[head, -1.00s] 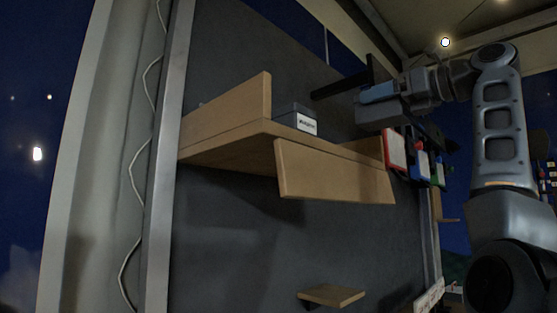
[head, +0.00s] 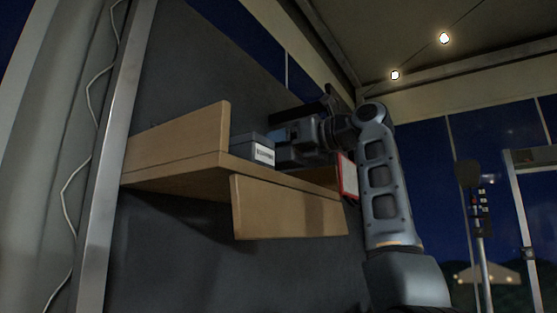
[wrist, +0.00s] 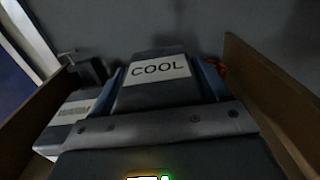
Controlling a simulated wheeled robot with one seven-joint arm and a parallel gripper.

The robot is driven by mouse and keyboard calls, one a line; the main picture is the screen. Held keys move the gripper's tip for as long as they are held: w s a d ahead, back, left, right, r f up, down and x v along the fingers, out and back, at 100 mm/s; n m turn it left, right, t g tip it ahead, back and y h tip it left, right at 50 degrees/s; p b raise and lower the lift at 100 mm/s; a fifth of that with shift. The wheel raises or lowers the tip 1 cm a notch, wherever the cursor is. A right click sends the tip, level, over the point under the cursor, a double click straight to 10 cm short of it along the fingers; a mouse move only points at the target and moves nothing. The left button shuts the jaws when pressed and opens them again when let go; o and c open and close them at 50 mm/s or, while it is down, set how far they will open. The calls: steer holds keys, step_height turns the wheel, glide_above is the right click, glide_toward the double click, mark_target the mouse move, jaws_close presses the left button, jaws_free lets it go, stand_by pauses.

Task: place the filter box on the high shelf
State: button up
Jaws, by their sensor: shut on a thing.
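The filter box (wrist: 158,68) is dark grey with a white label reading COOL. It sits between the blue-padded fingers of my gripper (wrist: 163,85) in the wrist view. My gripper (head: 283,142) shows at the right part of the high shelf (head: 180,142), a wooden shelf with raised boards at its left end and front. It looks level with the shelf boards, close to the wall. The held box is mostly hidden in the head view. I cannot tell whether it touches the shelf floor.
A grey box with a white label (head: 252,150) stands on the shelf just left of my gripper, and shows at left in the wrist view (wrist: 75,112). A dark bar (head: 300,106) juts near the wall above. A red-edged panel (head: 348,176) hangs right of the shelf.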

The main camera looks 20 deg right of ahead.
mark_target(279, 167)
steer(key=shift+w+a+f, duration=0.15)
steer(key=shift+f, duration=0.35)
steer(key=shift+f+p, duration=0.4)
steer(key=shift+f, duration=1.2)
steer(key=shift+f, duration=0.15)
steer(key=o, duration=1.2)
steer(key=b+v, duration=0.3)
steer(key=v, duration=0.9)
steer(key=shift+b, duration=0.4)
